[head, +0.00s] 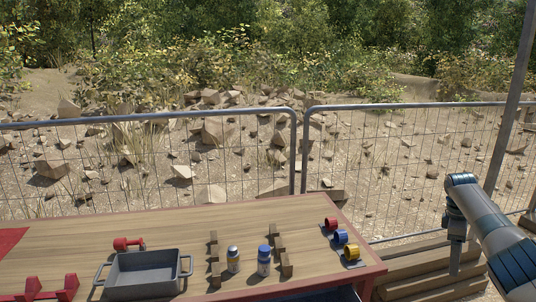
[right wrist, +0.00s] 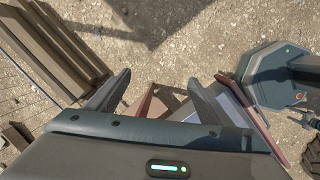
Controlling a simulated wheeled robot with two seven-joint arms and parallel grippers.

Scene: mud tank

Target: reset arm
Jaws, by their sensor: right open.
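My right arm comes in at the right edge of the head view. Its gripper (head: 455,270) points down beyond the right end of the table (head: 180,222), apart from it and above stacked wooden beams. In the right wrist view the two fingers of this gripper (right wrist: 157,90) are spread apart with nothing held between them. Sandy ground and part of a reddish edge show past the fingers. My left gripper is in neither view.
On the table are a grey two-handled tray (head: 146,286), two bottles (head: 264,262), several wooden blocks (head: 213,254), red, blue and yellow cups (head: 340,237), and red items at left. Wooden beams (head: 425,262) lie right of the table; a wire fence (head: 230,165) stands behind.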

